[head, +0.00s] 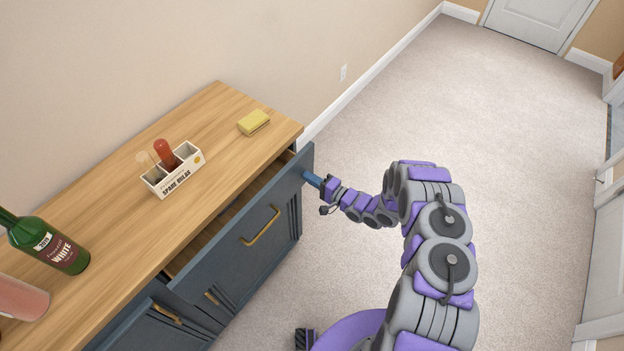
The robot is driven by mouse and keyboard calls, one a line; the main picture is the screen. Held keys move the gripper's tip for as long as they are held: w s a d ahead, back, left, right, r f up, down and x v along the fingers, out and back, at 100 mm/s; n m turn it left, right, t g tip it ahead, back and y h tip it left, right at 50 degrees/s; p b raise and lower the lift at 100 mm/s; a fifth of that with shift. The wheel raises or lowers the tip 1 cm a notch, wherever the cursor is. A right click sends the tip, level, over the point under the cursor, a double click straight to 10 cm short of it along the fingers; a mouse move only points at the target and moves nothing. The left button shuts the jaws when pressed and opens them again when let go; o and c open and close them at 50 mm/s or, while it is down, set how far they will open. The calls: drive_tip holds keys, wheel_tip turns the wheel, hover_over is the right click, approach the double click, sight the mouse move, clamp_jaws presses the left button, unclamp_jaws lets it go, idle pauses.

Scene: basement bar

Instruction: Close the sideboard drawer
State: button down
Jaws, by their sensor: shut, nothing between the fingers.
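The blue-grey sideboard (140,308) with a light wooden top stands along the wall at the left in the head view. Its upper drawer (225,248) is pulled out, and a dark gap shows between its front and the cabinet. A brass handle (262,226) is on the drawer front. My gripper (309,177) is at the far end of the drawer front, near its upper corner. The fingers are shut and empty; I cannot tell whether they touch the front.
On the top are a white box (178,180) with bottles, a yellow sponge (254,122), a green wine bottle (48,244) and a pinkish bottle (18,298). Carpet (500,150) to the right is clear. A white door (540,20) is at the back.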

sight(305, 169)
drive_tip(key=w, duration=0.1)
drive_tip(key=w+a, duration=0.2)
drive_tip(key=shift+w+r, duration=0.25)
drive_tip(key=shift+w, duration=0.1)
drive_tip(key=shift+w+a, duration=0.2)
drive_tip(key=shift+a, duration=0.05)
drive_tip(key=shift+w+a, duration=0.25)
drive_tip(key=shift+a, duration=0.7)
drive_tip(key=shift+s+a, duration=0.1)
drive_tip(key=shift+a, duration=0.1)
drive_tip(key=shift+d, duration=0.2)
drive_tip(key=shift+y, duration=0.3)
